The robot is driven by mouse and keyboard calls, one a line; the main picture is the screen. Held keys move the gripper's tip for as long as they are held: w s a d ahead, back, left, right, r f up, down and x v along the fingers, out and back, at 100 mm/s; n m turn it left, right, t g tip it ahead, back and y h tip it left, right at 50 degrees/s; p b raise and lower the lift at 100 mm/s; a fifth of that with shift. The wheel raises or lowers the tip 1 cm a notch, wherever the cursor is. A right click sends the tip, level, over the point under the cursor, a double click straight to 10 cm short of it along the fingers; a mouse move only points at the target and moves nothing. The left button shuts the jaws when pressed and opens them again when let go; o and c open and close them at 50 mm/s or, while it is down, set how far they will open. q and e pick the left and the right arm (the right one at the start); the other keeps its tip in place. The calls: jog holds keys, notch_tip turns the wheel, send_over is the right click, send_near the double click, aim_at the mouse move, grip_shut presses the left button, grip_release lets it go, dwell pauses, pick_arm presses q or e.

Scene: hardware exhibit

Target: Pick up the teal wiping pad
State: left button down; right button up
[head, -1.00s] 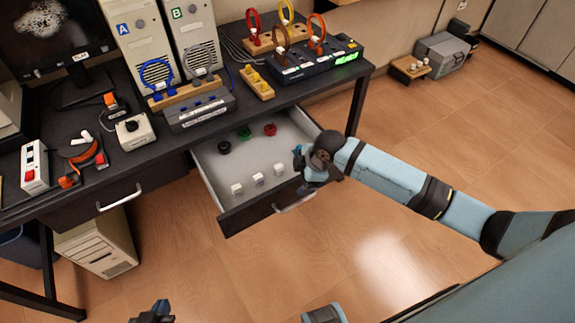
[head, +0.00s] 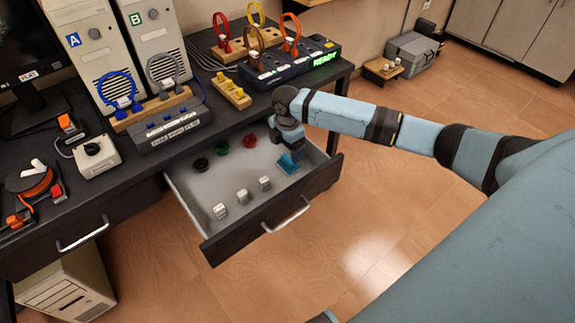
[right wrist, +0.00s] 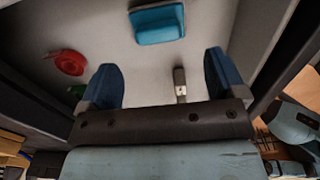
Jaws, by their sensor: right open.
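The teal wiping pad (head: 289,163) lies in the open drawer (head: 207,184), near its right end. In the right wrist view the pad (right wrist: 158,24) shows at the top, beyond the fingertips and apart from them. My right gripper (head: 289,143) points down over the drawer, just above the pad. Its two dark blue fingers (right wrist: 160,75) are spread wide with nothing between them. My left gripper is not in view.
The drawer also holds black, green and red round pieces (head: 221,147) at the back and white blocks (head: 243,196) in front. The desk edge lies behind, with a yellow-pegged block (head: 231,92) and a READY device (head: 300,64) on top. Floor in front is clear.

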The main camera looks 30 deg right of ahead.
aim_at(286, 160)
jog(key=shift+f, duration=0.9)
notch_tip(286, 160, down, 4)
jog(key=shift+a+r+b, duration=0.15)
jog(key=shift+b, duration=0.45)
jog(key=shift+f, duration=0.3)
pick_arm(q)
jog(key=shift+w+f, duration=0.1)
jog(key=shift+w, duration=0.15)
pick_arm(e)
jog(key=c, duration=1)
jog(key=shift+r, duration=0.15)
pick_arm(q)
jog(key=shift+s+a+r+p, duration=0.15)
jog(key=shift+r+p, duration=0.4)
jog(key=shift+p, duration=1.1)
pick_arm(e)
notch_tip(286, 160, up, 20)
